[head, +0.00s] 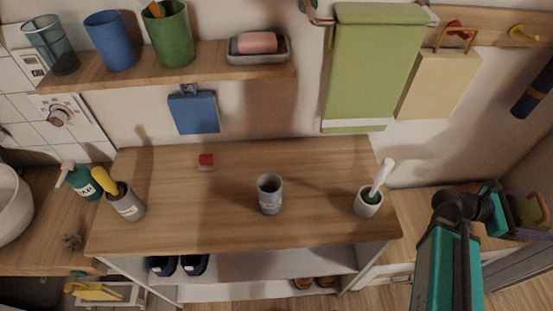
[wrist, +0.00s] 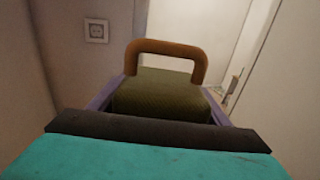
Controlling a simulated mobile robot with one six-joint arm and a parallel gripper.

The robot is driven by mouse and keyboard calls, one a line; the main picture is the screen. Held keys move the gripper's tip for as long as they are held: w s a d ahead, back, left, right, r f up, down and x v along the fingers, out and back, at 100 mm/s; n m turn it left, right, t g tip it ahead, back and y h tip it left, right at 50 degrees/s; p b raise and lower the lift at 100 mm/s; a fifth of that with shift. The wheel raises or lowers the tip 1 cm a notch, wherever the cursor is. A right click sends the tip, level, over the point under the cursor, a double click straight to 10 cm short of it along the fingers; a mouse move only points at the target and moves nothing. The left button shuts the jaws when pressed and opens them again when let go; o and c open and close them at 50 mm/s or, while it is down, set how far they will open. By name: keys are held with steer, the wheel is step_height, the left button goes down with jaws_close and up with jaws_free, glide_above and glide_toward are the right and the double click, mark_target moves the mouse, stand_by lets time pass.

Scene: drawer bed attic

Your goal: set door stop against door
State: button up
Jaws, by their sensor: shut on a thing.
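My gripper (head: 522,212) is at the right edge of the head view, past the end of the wooden counter. Its purple fingers are shut on an olive, ribbed block with a brown loop handle, which looks like the door stop (wrist: 160,95). In the wrist view the block sits between the two fingers with its handle standing up at the far end. A pale upright panel (wrist: 285,85) on the right of the wrist view may be the door; I cannot tell for sure. The block's underside is hidden, and I cannot tell whether it touches the floor or the panel.
A wall socket (wrist: 96,31) is on the wall at left in the wrist view. The wooden counter (head: 230,225) holds a grey cup (head: 270,195), a brush holder (head: 368,202) and a small red item (head: 206,161). A green towel (head: 375,70) hangs above.

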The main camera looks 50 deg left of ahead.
step_height(320, 180, up, 16)
steer(key=p, duration=1.5)
steer(key=shift+f, duration=0.15)
steer(key=shift+s, duration=0.1)
